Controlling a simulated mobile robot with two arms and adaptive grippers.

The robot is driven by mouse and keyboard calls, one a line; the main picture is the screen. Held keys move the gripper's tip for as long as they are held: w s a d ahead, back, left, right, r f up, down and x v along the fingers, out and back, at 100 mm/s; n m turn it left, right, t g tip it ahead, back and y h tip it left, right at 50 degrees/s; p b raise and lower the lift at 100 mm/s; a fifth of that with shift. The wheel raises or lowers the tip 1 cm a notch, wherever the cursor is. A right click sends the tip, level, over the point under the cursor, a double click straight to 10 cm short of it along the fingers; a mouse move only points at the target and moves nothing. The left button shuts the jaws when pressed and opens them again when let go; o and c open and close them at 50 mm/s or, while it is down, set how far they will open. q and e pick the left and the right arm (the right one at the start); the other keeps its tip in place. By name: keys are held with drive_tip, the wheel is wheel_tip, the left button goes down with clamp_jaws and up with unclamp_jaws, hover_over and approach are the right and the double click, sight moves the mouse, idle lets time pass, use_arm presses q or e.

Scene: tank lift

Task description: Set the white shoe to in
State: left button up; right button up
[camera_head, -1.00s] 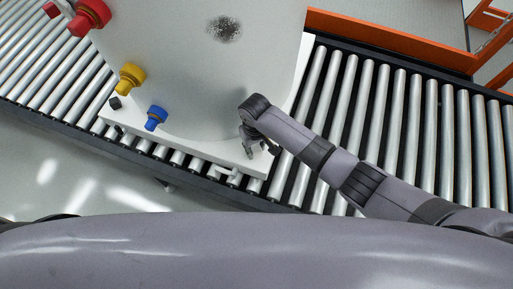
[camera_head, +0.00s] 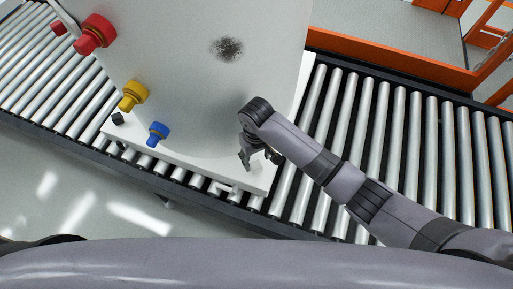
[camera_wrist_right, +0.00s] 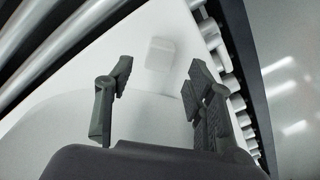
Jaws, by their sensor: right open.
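The white shoe looks like a small pale block (camera_wrist_right: 160,53) on the white base plate (camera_wrist_right: 75,75) in the right wrist view. In the head view a faint pale block (camera_head: 257,168) shows at the plate's near right corner, partly behind my fingers. My right gripper (camera_head: 259,162) is open and points down beside the large white tank (camera_head: 200,85). In the wrist view the open fingers (camera_wrist_right: 160,78) are on either side of the block's line, with the block beyond the tips and apart from them. My left gripper is not in view.
The tank and plate stand on a roller conveyor (camera_head: 410,135) with dark side rails. Red (camera_head: 95,33), yellow (camera_head: 133,95) and blue (camera_head: 158,133) knobs stick out at the tank's left. An orange-framed platform (camera_head: 390,65) is at the back right. Rollers to the right are clear.

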sight(256, 165)
wheel_tip(256, 165, up, 7)
drive_tip(key=shift+f, duration=0.2)
idle(0.6)
